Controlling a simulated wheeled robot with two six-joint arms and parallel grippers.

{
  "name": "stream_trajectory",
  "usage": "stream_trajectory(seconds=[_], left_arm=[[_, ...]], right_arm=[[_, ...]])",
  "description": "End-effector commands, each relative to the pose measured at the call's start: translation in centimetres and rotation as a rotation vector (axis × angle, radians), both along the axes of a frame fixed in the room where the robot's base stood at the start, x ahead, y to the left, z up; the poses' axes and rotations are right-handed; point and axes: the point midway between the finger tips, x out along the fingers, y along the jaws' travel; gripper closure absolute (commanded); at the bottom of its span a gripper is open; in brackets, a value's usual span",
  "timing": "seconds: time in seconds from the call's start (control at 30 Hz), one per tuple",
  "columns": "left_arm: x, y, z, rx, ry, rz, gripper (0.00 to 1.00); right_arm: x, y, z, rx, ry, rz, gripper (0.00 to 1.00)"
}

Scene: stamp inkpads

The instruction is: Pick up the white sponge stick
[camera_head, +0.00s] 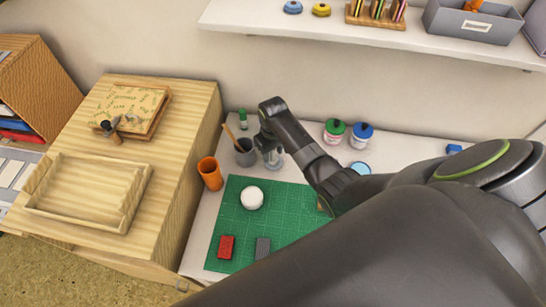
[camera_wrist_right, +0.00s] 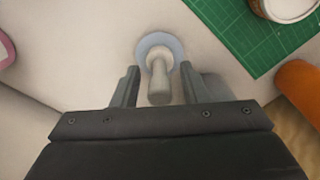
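The white sponge stick (camera_wrist_right: 159,82) shows in the right wrist view as a pale upright handle on a round grey-blue base (camera_wrist_right: 148,43). It stands between the two fingers of my right gripper (camera_wrist_right: 160,90), which are open with a gap on each side. In the head view, my right gripper (camera_head: 268,146) points down behind the green mat, and a pale, partly hidden piece of the stick (camera_head: 276,159) shows beside it. My left gripper is not in view.
A grey cup with a pencil (camera_head: 245,153) stands close to the right gripper's left, with an orange cup (camera_head: 210,173) nearer. Lidded jars (camera_head: 334,132) stand behind my right arm.

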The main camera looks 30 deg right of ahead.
Motion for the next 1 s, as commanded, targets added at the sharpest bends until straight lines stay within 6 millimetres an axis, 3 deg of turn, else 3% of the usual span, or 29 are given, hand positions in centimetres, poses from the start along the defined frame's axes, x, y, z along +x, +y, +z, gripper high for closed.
stream_trajectory(seconds=[0.03, 0.3, 0.67, 1.0], left_arm=[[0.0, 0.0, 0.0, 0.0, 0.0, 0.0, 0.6], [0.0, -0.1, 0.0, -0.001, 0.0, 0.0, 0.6], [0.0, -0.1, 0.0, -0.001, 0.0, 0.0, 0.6], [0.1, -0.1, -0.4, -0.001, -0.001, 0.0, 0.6]], right_arm=[[0.0, 0.0, 0.0, 0.0, 0.0, 0.0, 0.67], [0.0, 0.0, 0.0, 0.0, 0.0, 0.0, 1.0], [0.1, 0.0, 0.8, 0.0, -0.002, 0.0, 1.0], [0.2, -0.1, 6.5, 0.0, -0.005, 0.0, 1.0]])
